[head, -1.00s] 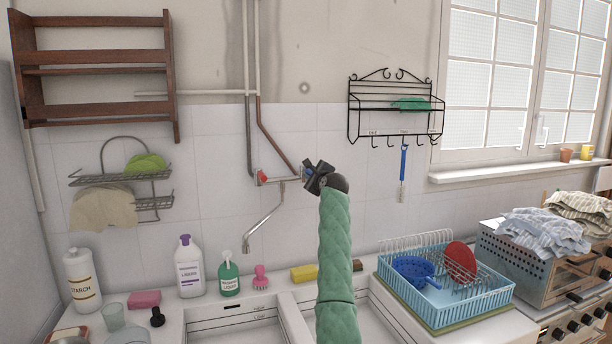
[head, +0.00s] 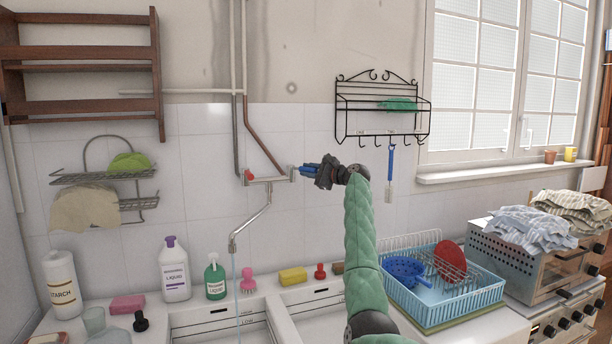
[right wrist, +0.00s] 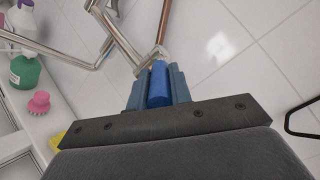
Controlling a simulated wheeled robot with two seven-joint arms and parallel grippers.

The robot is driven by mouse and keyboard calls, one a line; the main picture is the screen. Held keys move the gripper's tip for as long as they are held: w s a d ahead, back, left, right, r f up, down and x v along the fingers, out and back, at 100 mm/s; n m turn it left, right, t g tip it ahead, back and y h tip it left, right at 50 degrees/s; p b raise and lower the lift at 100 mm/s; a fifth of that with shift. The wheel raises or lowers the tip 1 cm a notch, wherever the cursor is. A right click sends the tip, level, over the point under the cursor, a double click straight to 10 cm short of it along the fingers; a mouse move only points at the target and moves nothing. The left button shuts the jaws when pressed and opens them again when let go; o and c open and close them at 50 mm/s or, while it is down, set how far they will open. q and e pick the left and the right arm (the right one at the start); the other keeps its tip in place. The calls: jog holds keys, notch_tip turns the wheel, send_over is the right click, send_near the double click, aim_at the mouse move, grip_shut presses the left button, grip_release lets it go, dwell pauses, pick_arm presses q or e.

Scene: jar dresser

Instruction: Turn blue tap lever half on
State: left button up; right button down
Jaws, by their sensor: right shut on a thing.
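The wall tap has a metal body (head: 268,180) with a red lever (head: 248,176) at its left end and a blue lever (head: 306,168) at its right end. My right gripper (head: 312,170) is shut on the blue lever, which also shows between the fingers in the right wrist view (right wrist: 159,84). The blue lever points sideways to the right of the tap body in the head view. A thin stream of water (head: 238,285) runs from the spout (head: 233,240) into the sink. My left gripper is not in view.
The double sink (head: 225,333) lies below. Bottles, including a white one (head: 175,270) and a green one (head: 215,278), stand on its back ledge. A black wire rack (head: 382,112) hangs right of the tap. A blue dish rack (head: 440,290) stands at right.

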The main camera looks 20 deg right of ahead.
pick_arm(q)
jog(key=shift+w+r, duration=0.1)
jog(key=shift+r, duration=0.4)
pick_arm(e)
jog(key=shift+w+d+f+n, duration=0.1)
jog(key=shift+d+f+n, duration=0.1)
jog(key=shift+n, duration=0.1)
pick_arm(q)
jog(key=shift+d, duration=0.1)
pick_arm(e)
jog(key=c, duration=1.5)
grip_release()
jog(key=shift+o, duration=1.1)
jog(key=shift+d, duration=0.15)
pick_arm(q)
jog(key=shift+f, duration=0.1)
pick_arm(e)
jog(key=shift+r, duration=0.1)
